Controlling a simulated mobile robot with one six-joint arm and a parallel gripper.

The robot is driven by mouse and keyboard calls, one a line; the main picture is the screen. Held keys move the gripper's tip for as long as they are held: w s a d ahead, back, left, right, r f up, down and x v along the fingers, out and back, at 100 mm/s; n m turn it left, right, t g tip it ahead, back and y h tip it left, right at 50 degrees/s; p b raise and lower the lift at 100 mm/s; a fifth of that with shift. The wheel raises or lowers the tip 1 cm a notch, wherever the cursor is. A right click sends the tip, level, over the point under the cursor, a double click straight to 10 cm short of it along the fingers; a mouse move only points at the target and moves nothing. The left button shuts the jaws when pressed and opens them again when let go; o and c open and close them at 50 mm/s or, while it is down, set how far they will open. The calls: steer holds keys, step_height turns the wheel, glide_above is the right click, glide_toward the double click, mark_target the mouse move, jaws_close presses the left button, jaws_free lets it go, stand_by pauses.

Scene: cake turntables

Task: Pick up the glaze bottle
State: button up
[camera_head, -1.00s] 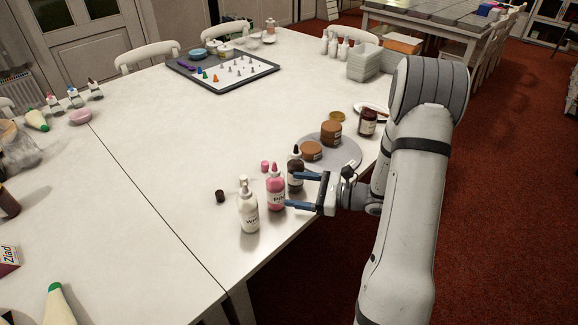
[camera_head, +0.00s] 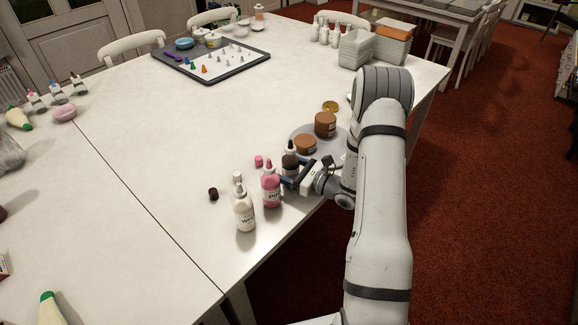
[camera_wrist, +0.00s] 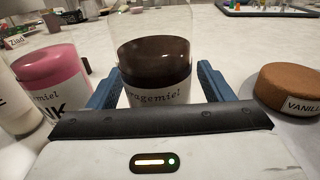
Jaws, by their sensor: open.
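Three glaze bottles stand in a row near the table's edge: a white one (camera_head: 244,211), a pink one (camera_head: 271,188) and a dark brown one (camera_head: 290,161). My gripper (camera_head: 294,173) is low at the brown bottle. In the wrist view, the brown bottle (camera_wrist: 155,65) stands upright between my two blue fingers, which are open on either side of it. Its top is cut off by the frame. The pink bottle (camera_wrist: 52,85) is just outside the left finger. Whether the fingers touch the brown bottle I cannot tell.
Loose caps, pink (camera_head: 259,161) and dark (camera_head: 213,194), lie left of the bottles.

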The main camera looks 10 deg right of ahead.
mark_target(293, 147)
steer(key=shift+w+a, duration=0.1)
steer(key=c, duration=0.8)
steer(key=shift+r, duration=0.15)
steer(key=shift+o, duration=0.5)
step_height(293, 147, up, 9)
steer(key=shift+r, duration=0.4)
steer(key=shift+c, duration=0.5)
